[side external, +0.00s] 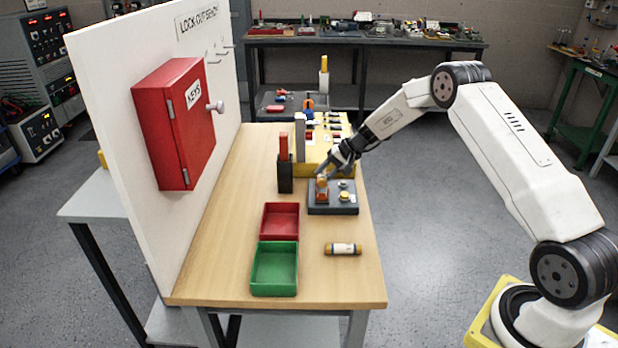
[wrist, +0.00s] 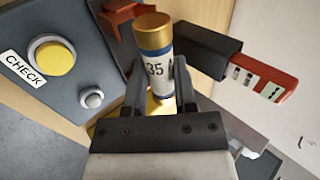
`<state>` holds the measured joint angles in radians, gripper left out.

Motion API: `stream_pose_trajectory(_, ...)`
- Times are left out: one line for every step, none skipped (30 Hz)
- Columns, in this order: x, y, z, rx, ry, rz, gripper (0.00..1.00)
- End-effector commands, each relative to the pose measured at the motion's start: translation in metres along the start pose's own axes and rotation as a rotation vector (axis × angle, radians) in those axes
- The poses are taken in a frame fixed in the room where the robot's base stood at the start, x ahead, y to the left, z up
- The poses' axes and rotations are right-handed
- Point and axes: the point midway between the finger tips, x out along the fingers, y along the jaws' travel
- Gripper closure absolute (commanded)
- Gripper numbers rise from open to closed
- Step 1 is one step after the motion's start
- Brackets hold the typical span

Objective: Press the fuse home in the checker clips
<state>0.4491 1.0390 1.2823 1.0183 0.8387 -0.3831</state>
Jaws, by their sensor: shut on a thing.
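My gripper (wrist: 160,88) is shut on a fuse (wrist: 156,66), a white cylinder with gold caps, blue bands and the number 35. The checker (side external: 333,207) is a dark grey box on the bench; the wrist view shows its yellow CHECK button (wrist: 52,57) and a small grey round part (wrist: 92,98). An orange-red clip part (wrist: 122,14) shows behind the fuse; it stands at the left of the checker in the side view (side external: 322,194). My gripper (side external: 331,168) is just above that part. I cannot tell whether the fuse touches the clips.
A second fuse (side external: 343,249) lies on the bench in front. A red tray (side external: 280,234) and a green tray (side external: 274,293) stand at left. A dark holder (side external: 285,179) with a red-handled item (side external: 283,146) stands left of the checker. A yellow panel (side external: 312,165) is behind.

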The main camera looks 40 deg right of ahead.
Motion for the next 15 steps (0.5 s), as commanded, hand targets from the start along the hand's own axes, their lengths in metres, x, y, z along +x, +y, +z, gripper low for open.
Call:
stream_pose_trajectory(0.0005,0.0004,-0.0002,0.0,0.001,0.0,1.0)
stream_pose_trajectory(0.0008,0.0006,-0.0002,0.0,0.001,0.0,1.0)
stream_pose_trajectory(0.0013,0.001,-0.0002,0.0,0.001,0.0,1.0)
stream_pose_trajectory(0.0016,0.0013,-0.0003,0.0,0.001,0.0,1.0)
stream_pose_trajectory(0.0019,0.0016,-0.0003,0.0,0.001,-0.001,1.0)
stream_pose_trajectory(0.0024,0.002,-0.0003,0.0,0.001,-0.001,1.0)
stream_pose_trajectory(0.0027,0.0023,-0.0003,0.0,0.001,-0.001,1.0)
stream_pose_trajectory(0.003,0.0026,-0.0003,0.0,0.001,-0.001,1.0)
stream_pose_trajectory(0.0035,0.003,-0.0003,0.0,0.001,0.0,1.0)
stream_pose_trajectory(0.0038,0.0033,-0.0003,0.0,0.001,0.0,1.0)
stream_pose_trajectory(0.0042,0.0036,-0.0003,0.0,0.001,0.0,1.0)
stream_pose_trajectory(0.0046,0.004,-0.0003,0.0,0.001,0.0,1.0)
stream_pose_trajectory(0.005,0.0043,-0.0003,0.0,0.001,0.0,1.0)
stream_pose_trajectory(0.0053,0.0047,-0.0003,0.0,0.001,0.0,1.0)
stream_pose_trajectory(0.0058,0.0051,-0.0003,0.0,0.001,0.0,1.0)
